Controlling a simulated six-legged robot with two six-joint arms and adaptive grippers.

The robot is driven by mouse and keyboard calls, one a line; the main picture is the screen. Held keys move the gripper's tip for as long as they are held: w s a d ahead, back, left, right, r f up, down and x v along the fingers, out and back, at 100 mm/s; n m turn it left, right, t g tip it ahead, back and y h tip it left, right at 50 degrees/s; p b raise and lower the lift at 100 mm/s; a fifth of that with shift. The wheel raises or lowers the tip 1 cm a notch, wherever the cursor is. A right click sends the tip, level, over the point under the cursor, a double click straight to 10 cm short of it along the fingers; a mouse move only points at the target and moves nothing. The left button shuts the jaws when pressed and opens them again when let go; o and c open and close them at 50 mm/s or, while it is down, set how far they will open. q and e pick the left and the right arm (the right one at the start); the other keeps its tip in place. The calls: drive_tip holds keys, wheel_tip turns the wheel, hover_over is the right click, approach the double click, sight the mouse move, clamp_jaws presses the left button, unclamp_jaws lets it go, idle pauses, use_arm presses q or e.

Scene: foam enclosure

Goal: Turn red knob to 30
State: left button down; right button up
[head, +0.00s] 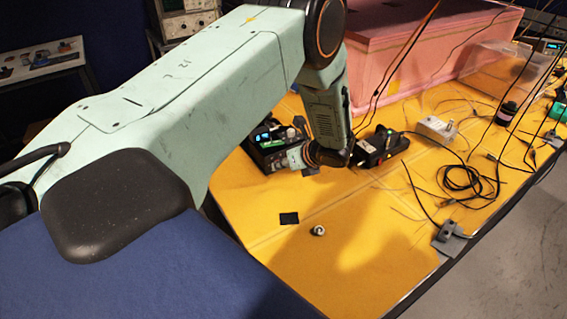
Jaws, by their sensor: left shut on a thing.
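My left arm comes in large from the left and bends down to the yellow table. My black left gripper (384,147) is low over the table, pointing right. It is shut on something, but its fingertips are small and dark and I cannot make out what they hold. I cannot pick out the red knob or its scale. A black box with green and white parts (268,146) stands left of my wrist, partly hidden by it. My right gripper is not in view.
A pink foam block (425,50) and a clear box (497,70) stand at the back. Black cables (468,180) lie at the right, near a white power block (436,129). A black square (289,218) and a small round metal part (318,230) lie in front. A clamp (449,236) sits at the edge.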

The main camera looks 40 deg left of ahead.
use_arm(q)
drive_tip(key=c, duration=1.2)
unclamp_jaws()
drive_tip(key=shift+d, duration=0.1)
drive_tip(key=shift+o, duration=0.2)
drive_tip(key=v, duration=1.2)
